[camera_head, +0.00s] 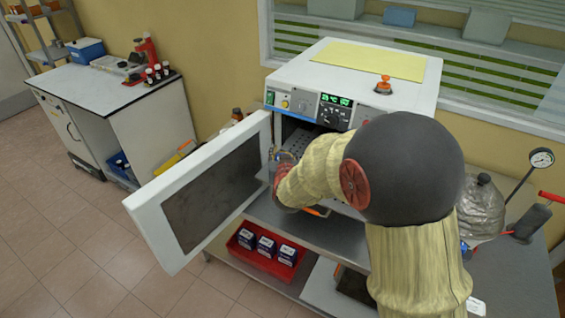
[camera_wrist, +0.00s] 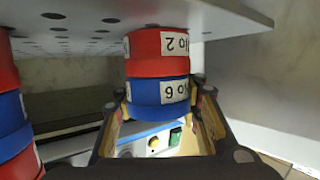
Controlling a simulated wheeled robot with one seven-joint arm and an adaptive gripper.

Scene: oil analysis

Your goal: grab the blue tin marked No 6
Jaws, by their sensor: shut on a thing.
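In the wrist view, which appears upside down, the blue tin marked No 6 (camera_wrist: 147,93) sits between the fingers of my gripper (camera_wrist: 161,98). The fingers are shut on its sides. A red tin marked No 2 (camera_wrist: 146,52) touches the blue tin, on the side of the perforated shelf (camera_wrist: 75,32). In the head view my gripper (camera_head: 284,178) is at the open front of the white oven (camera_head: 345,65). My arm hides much of the opening, and I cannot make out the blue tin there.
Another stack of red and blue tins (camera_wrist: 12,112) stands at the left edge of the wrist view. The oven door (camera_head: 205,190) hangs open to the left of my arm. Below is a red tray (camera_head: 240,252) with small boxes. A dark bottle-like tool and gauge (camera_head: 541,158) are at the right.

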